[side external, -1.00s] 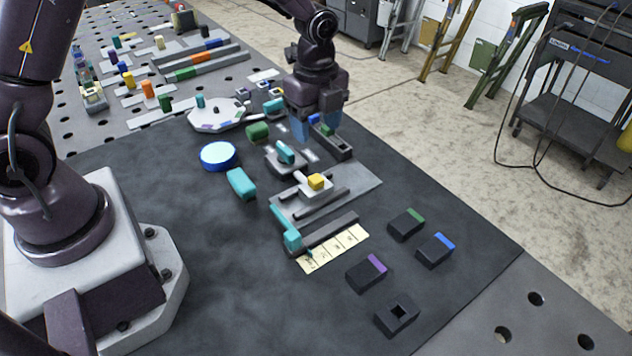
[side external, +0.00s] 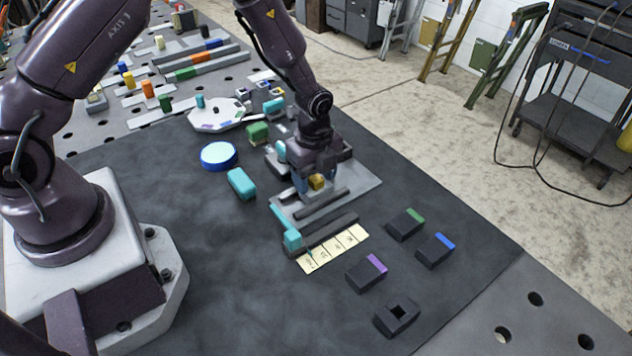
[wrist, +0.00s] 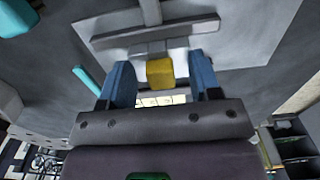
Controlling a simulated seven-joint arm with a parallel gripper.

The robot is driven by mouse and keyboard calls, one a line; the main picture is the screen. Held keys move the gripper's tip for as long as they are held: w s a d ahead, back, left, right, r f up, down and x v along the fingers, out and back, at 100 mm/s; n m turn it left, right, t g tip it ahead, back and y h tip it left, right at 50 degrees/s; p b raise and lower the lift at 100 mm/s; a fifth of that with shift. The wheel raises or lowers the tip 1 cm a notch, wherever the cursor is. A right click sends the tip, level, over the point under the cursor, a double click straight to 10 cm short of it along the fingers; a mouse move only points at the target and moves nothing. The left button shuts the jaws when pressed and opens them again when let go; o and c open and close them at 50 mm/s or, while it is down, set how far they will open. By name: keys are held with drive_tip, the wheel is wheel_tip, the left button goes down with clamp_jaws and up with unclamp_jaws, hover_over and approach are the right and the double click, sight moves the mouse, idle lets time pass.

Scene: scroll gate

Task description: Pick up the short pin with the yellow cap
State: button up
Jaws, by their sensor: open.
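The yellow cap (side external: 317,181) sits on the flat grey plate (side external: 362,187) in the middle of the dark mat, and my gripper (side external: 307,187) is lowered at it. In the wrist view the yellow cap (wrist: 160,72) lies between the two blue fingers of my gripper (wrist: 161,80). The fingers are open, with a gap on both sides of the cap. The pin below the cap is hidden, so I cannot tell its length.
Dark bars (side external: 322,205) lie on the plate in front of the cap. A teal piece (side external: 292,240) stands at a bar's end beside a pale labelled strip (side external: 333,249). Dark blocks (side external: 405,224) lie front right.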

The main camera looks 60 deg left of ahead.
drive_tip(key=shift+f, duration=0.15)
drive_tip(key=c, duration=1.1)
drive_tip(key=shift+o, duration=0.2)
